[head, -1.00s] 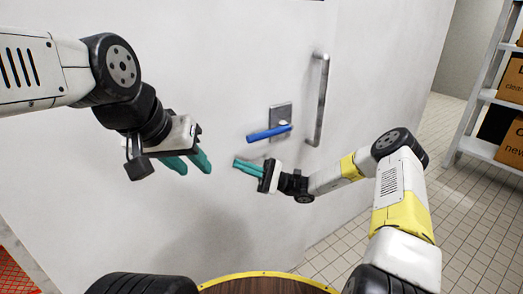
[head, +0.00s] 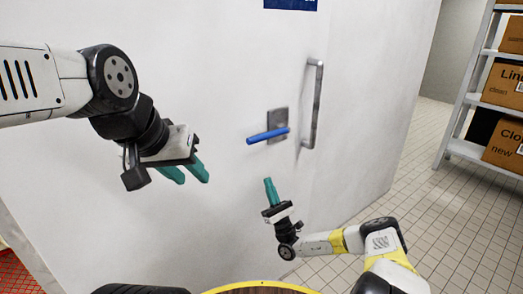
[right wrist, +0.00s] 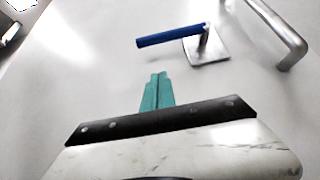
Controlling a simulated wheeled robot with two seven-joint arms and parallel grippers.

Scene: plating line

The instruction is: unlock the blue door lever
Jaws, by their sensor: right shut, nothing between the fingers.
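The blue door lever (head: 266,136) sticks out to the left from a grey metal plate (head: 279,119) on the white door (head: 215,85). In the head view it lies nearly level, its left end slightly lower. My right gripper (head: 268,182) is shut and empty, its teal fingers pointing up, below the lever and apart from it. In the right wrist view the lever (right wrist: 170,36) lies beyond the closed fingertips (right wrist: 158,76), with a clear gap. My left gripper (head: 190,176) is to the left of the lever, away from it, its two teal fingers apart and empty.
A vertical metal pull handle (head: 313,105) stands just right of the lever plate. A blue sign (head: 290,4) is on the door above. A shelf (head: 470,150) with cardboard boxes (head: 508,85) is at the far right. Tiled floor (head: 420,180) lies open right of the door.

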